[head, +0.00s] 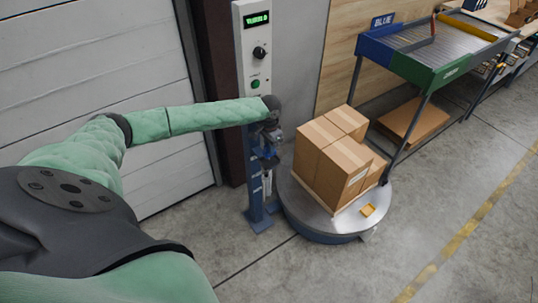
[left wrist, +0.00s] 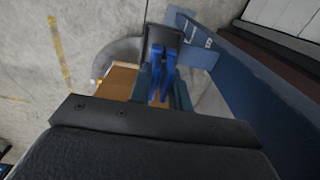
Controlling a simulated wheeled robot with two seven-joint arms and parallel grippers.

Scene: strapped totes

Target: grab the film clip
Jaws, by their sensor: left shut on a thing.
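My left gripper (head: 270,150) is at the blue mast of the wrapping machine, at the end of the green arm reaching in from the left. In the left wrist view my left gripper (left wrist: 161,88) is shut on a bright blue two-pronged piece, which looks like the film clip (left wrist: 161,62). The clip sits between the dark fingers, with its prongs pointing back toward the camera. In the head view the gripper and wrist mostly hide it. My right gripper is in neither view.
The wrapper mast (head: 256,175) stands beside the round turntable (head: 310,215), which carries a pallet of stacked cartons (head: 335,155). A small yellow piece (head: 368,210) lies on the turntable. A roller rack (head: 430,50) stands at the back right. Floor at right is clear.

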